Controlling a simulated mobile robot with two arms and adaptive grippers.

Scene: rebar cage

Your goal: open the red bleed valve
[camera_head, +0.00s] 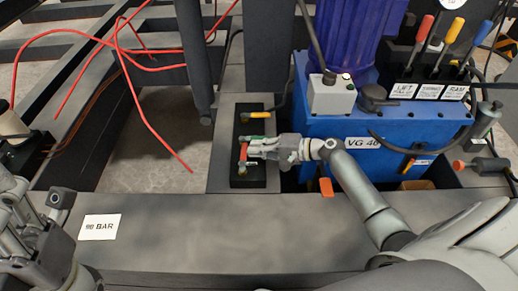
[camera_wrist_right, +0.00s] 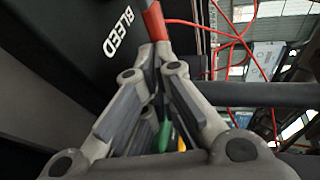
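The red bleed valve handle (camera_head: 243,151) sits on a dark valve block (camera_head: 240,183) left of the blue power unit. A green handle (camera_head: 258,140) and a yellow handle (camera_head: 260,114) are on the same block. My right gripper (camera_head: 256,149) reaches in from the right, its fingertips at the red handle. In the right wrist view the fingers (camera_wrist_right: 153,50) close together around the lever, with its red end (camera_wrist_right: 154,20) sticking out past the tips, beside the "BLEED" label (camera_wrist_right: 119,32). My left gripper (camera_head: 38,205) is at the lower left, fingers apart, holding nothing visible.
The blue unit (camera_head: 345,150) marked "VG 40" stands at right, with red, yellow and blue levers (camera_head: 440,45) on top. Red hoses (camera_head: 125,55) hang at upper left. A "90 BAR" label (camera_head: 100,227) lies on the grey front beam (camera_head: 210,232), which is otherwise clear.

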